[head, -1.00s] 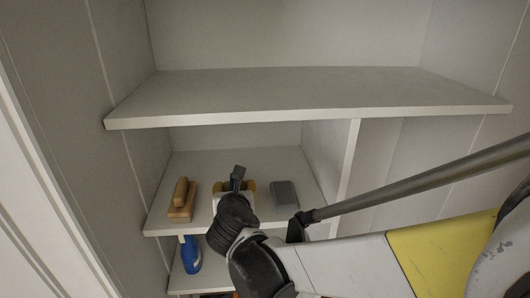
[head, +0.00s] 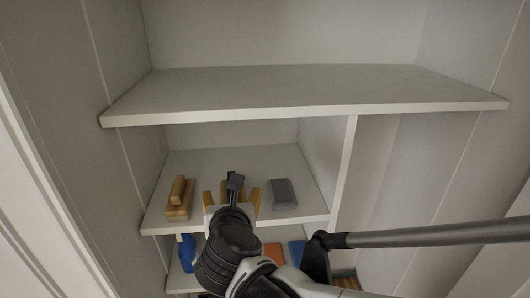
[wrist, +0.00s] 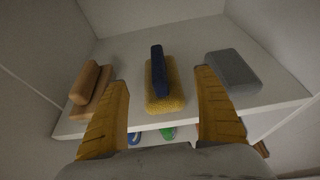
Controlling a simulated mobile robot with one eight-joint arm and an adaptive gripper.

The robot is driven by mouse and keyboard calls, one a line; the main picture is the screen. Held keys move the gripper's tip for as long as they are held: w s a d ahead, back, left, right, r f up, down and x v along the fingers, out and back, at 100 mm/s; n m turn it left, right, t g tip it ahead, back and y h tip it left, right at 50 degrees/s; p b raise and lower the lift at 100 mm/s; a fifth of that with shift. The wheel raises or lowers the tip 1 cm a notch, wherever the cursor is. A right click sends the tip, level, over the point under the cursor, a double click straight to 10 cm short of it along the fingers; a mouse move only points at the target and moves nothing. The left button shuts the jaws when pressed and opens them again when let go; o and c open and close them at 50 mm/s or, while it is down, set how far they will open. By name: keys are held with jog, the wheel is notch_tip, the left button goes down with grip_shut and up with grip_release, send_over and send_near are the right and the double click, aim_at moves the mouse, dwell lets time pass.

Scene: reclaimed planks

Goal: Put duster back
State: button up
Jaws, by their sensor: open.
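A yellow, rough-textured block with a dark blue grip along its top, which looks like the duster (wrist: 163,90), rests on the middle shelf near its front edge. My gripper (head: 236,192) is open, seen from behind in the head view. In the wrist view its two orange-yellow fingers (wrist: 161,82) stand to the left and right of the block, with clear gaps on both sides. Nothing is held. In the head view my gripper and wrist hide most of the block.
A wooden brush-like block (head: 179,198) sits left of the duster and a grey block (head: 283,194) right of it on the same shelf (head: 160,226). A wide upper shelf (head: 300,92) hangs above. The lower shelf holds a blue item (head: 187,253) and orange and blue pieces.

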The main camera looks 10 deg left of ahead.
jog(key=shift+v, duration=1.15)
jog(key=d+m, duration=0.3)
jog(key=d+f+m+g+h, duration=0.1)
jog(key=d+m, duration=0.2)
jog(key=d, duration=0.1)
jog(key=w+d+m+h, duration=0.1)
jog(key=d+m, duration=0.2)
jog(key=d, duration=0.1)
jog(key=shift+w+d+f, duration=0.15)
jog(key=shift+f, duration=0.1)
jog(key=s+d+f+m+g, duration=0.1)
jog(key=s+d+m, duration=0.3)
jog(key=d+m, duration=0.3)
jog(key=s+d+f+m+g, duration=0.2)
jog(key=s+d+m, duration=0.2)
jog(key=m, duration=0.8)
jog(key=s+d+f+m+g+h, duration=0.1)
jog(key=s+d+m, duration=0.3)
jog(key=d+m, duration=0.5)
jog(key=shift+s+d+f+m+g, duration=0.2)
jog(key=shift+d+f+m+g, duration=0.15)
jog(key=shift+f+m+g, duration=0.35)
